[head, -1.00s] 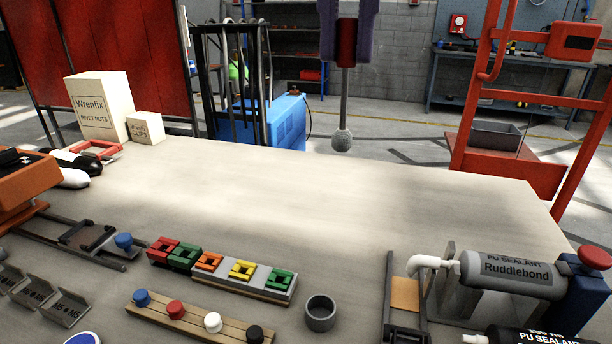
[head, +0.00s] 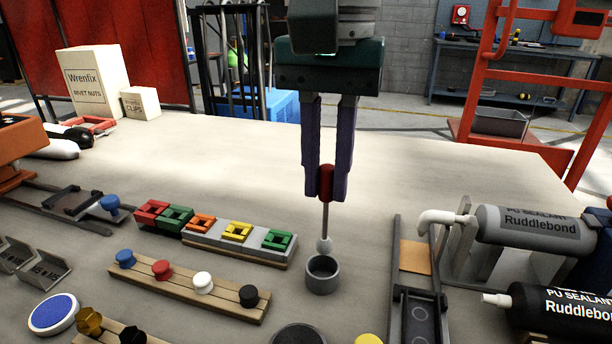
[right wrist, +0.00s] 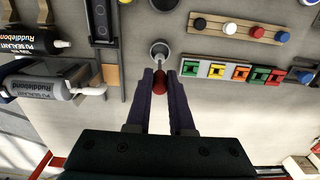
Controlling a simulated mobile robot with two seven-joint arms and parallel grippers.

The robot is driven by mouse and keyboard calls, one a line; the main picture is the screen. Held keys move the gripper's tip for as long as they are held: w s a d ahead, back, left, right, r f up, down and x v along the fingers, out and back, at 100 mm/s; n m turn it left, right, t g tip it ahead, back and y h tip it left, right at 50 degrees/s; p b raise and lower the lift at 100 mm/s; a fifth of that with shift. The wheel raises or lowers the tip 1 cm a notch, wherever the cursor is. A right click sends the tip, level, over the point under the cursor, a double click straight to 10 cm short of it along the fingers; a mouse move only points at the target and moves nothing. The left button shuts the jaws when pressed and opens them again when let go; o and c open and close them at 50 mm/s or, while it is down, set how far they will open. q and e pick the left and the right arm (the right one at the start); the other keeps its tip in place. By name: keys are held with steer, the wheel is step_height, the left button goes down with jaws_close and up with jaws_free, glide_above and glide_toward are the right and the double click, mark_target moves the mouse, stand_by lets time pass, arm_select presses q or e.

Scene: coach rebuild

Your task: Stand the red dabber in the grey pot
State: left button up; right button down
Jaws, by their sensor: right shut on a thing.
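My right gripper (head: 326,196) is shut on the red handle of the dabber (head: 325,222). The dabber hangs upright, its grey shaft and pale round tip pointing down. In the head view the tip appears at the far rim of the grey pot (head: 322,284); whether it is over the opening or behind it I cannot tell. The pot stands upright on the table. In the right wrist view the red handle (right wrist: 160,84) sits between the fingers, with the pot (right wrist: 153,49) just past it. My left gripper is not in view.
A strip of coloured blocks (head: 238,238) and a wooden rack with coloured knobs (head: 180,287) lie left of the pot. A metal track (head: 420,312) and sealant cartridges (head: 530,232) are on the right. The table (head: 240,160) behind is clear.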

mark_target(325, 200)
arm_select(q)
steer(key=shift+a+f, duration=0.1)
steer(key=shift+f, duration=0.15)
arm_select(e)
steer(key=shift+f, duration=2.4)
steer(key=shift+f, duration=0.2)
steer(key=c, duration=0.8)
jaws_free()
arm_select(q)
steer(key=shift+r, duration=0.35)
arm_select(e)
step_height(325, 200, up, 12)
steer(key=shift+r, duration=0.2)
